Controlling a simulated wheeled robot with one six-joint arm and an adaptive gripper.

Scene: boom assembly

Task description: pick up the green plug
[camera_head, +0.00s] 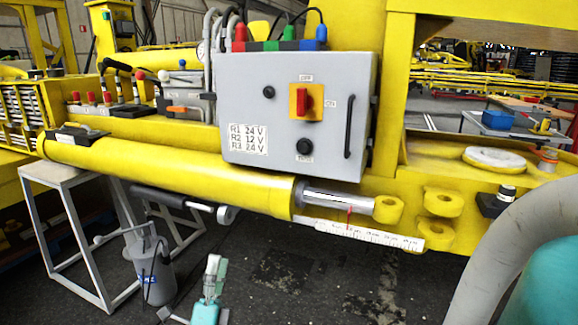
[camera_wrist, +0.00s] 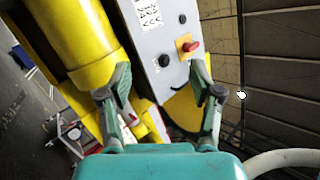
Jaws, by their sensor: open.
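On top of the grey control box (camera_head: 300,105), a strip has red, green and blue sections. A red plug (camera_head: 240,33) and a blue plug (camera_head: 321,34) stand upright on their sections. My gripper (camera_head: 213,268) is low in the head view, below the yellow cylinder and well below the box top. In the wrist view my gripper (camera_wrist: 162,94) is open, with nothing held between its fingers. The box face (camera_wrist: 160,45) shows beyond them; the strip is not visible there.
A yellow cylinder (camera_head: 170,165) with a white ruler (camera_head: 370,235) crosses in front below the box. The box carries a red switch (camera_head: 303,102) and a black handle (camera_head: 348,127).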

